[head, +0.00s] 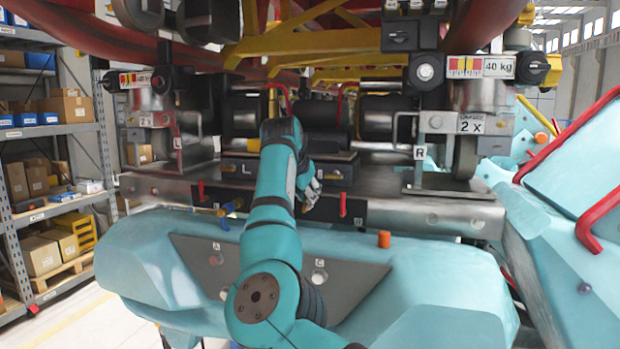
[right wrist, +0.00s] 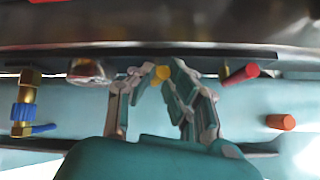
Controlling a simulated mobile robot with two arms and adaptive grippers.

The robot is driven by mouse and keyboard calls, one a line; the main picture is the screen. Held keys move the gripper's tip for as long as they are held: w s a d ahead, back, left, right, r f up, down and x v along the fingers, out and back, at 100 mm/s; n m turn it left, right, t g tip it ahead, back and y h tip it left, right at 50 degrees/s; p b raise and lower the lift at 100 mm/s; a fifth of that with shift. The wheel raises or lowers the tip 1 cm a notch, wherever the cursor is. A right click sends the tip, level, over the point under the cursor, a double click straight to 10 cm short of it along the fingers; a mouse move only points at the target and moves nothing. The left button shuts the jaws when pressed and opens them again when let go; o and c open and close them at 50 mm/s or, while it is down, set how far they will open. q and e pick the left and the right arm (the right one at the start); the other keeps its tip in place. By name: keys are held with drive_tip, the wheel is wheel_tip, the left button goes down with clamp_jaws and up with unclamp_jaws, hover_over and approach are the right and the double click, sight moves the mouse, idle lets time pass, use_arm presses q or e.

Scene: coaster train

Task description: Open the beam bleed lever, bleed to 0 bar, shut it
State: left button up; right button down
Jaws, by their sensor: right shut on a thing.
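My right gripper (head: 308,198) is at the front face of the metal beam (head: 400,212), in the middle of the head view. In the right wrist view its fingers (right wrist: 160,85) close around a small yellow end (right wrist: 160,72), which looks like the tip of the bleed lever. The rest of that part is hidden by the fingers and the beam edge. A round silver fitting, perhaps a gauge (right wrist: 90,70), sits left of the fingers; no reading can be made out. My left gripper is not in view.
A brass valve with a blue collar (right wrist: 25,100) is at the far left. Red handles hang at left (head: 200,190) and right (head: 343,204) of the gripper. An orange peg (head: 384,239) stands on the teal body (head: 440,285) below. Machinery crowds the space above.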

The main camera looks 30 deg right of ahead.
drive_tip(key=g+p, duration=0.1)
drive_tip(key=p, duration=0.1)
drive_tip(key=shift+w+a+r+n+h+p, duration=0.3)
drive_tip(key=shift+n+h, duration=0.1)
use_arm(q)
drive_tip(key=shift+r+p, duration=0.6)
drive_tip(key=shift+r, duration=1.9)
use_arm(e)
drive_tip(key=shift+w+a+f, duration=0.1)
drive_tip(key=shift+f, duration=0.1)
drive_tip(key=c, duration=1.3)
unclamp_jaws()
drive_tip(key=shift+a+f, duration=0.1)
drive_tip(key=shift+c, duration=0.2)
drive_tip(key=shift+g+h, duration=0.3)
drive_tip(key=v, duration=1.2)
